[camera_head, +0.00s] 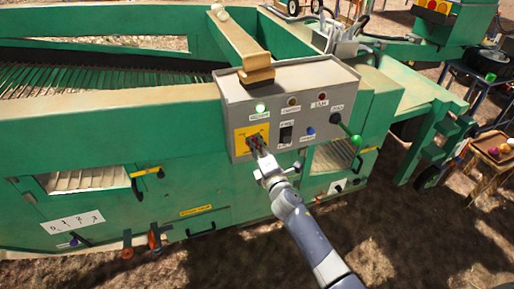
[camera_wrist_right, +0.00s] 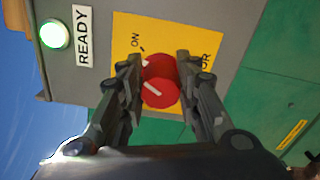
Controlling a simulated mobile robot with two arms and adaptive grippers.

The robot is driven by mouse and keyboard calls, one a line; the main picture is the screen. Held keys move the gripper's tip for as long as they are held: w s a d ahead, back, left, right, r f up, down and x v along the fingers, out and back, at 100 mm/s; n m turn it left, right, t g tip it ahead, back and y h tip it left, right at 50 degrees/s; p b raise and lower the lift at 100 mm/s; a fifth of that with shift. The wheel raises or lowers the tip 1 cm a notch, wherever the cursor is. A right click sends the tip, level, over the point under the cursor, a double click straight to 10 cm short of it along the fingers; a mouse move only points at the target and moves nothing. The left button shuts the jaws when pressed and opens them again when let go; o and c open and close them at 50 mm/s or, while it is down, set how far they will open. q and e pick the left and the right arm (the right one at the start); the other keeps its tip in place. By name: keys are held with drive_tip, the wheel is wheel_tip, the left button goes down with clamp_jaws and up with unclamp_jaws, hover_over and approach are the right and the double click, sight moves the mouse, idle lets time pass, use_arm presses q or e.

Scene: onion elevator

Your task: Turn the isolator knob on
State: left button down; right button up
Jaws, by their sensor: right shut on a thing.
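The red isolator knob (camera_wrist_right: 160,82) sits on a yellow plate (camera_wrist_right: 203,42) on the grey control box (camera_head: 340,75). In the right wrist view a short white mark shows on its face, and the word ON is printed on the plate beside it. My right gripper (camera_wrist_right: 160,72) has one finger on each side of the knob and is shut on it. In the head view the right gripper (camera_head: 257,143) reaches the yellow plate (camera_head: 243,133) and mostly hides the knob. My left gripper is not in view.
A lit green lamp (camera_wrist_right: 54,34) is beside the READY label (camera_wrist_right: 82,36). The box also carries a black switch (camera_head: 286,134), a blue button (camera_head: 310,131) and a lever with a green ball (camera_head: 355,140). The green machine (camera_head: 120,115) surrounds the box.

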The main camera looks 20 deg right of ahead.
drive_tip(key=shift+m, duration=1.4)
drive_tip(key=shift+f, duration=0.1)
drive_tip(key=o, duration=1.1)
drive_tip(key=s, duration=1.2)
drive_tip(key=shift+d, duration=0.25)
